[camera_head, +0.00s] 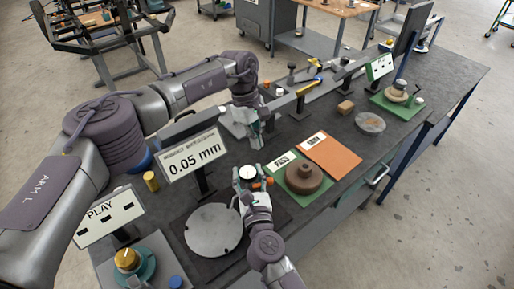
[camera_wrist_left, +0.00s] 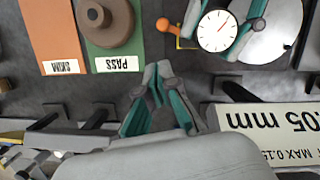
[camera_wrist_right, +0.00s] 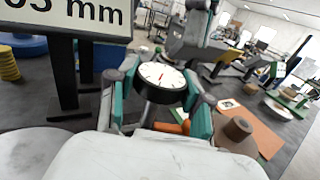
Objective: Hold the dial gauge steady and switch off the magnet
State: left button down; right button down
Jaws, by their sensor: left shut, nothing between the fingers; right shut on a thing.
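The dial gauge (camera_head: 247,173) has a round white face and sits between the fingers of my right gripper (camera_head: 250,182). The right wrist view shows its face (camera_wrist_right: 161,77) close up, with a finger on each side. An orange lever-like part (camera_head: 269,182) sticks out beside the gauge; it also shows in the left wrist view (camera_wrist_left: 166,27). I cannot tell whether it is the magnet's switch, and the magnet base is mostly hidden. My left gripper (camera_head: 256,143) is shut and empty, apart from the gauge and behind it. Its closed fingertips show in the left wrist view (camera_wrist_left: 157,72).
A display reading 0.05 mm (camera_head: 194,156) stands left of the gauge. A grey disc (camera_head: 212,231) lies in front. A brown stepped part (camera_head: 304,173) sits on the green PASS mat (camera_head: 335,188), beside an orange mat (camera_head: 335,160). Dark bench top is free near the small wooden block (camera_head: 345,107).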

dwell(0.3)
jog(key=shift+c, duration=2)
grip_release()
